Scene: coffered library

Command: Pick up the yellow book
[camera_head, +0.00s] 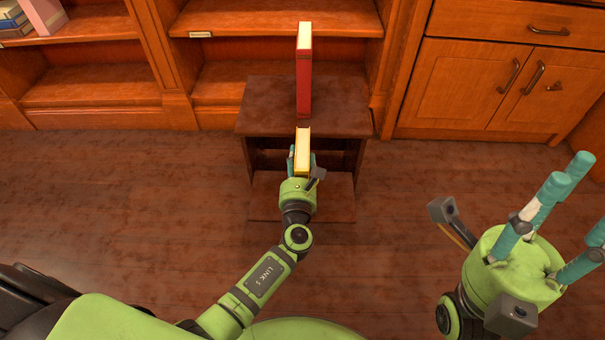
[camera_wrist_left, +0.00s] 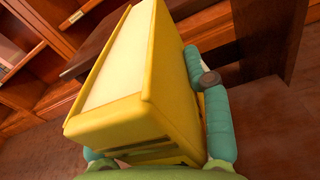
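The yellow book (camera_head: 303,146) is upright, with its pale page edge facing up, at the front of the small dark wooden stand. My left gripper (camera_head: 304,163) has its teal fingers on either side of the book. In the left wrist view the book (camera_wrist_left: 150,75) fills the middle, close to the palm. One finger (camera_wrist_left: 207,95) lies along its right cover; the opposite finger is mostly hidden behind the book. The left gripper looks shut on the book. My right gripper (camera_head: 565,215) is open and empty at the right, its fingers spread.
A red book (camera_head: 304,85) stands upright on the dark stand's top (camera_head: 265,110), behind the yellow book. Wooden shelves (camera_head: 90,88) and a cabinet (camera_head: 455,85) line the back. Several books (camera_head: 14,20) sit at the far left. The wooden floor around the stand is clear.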

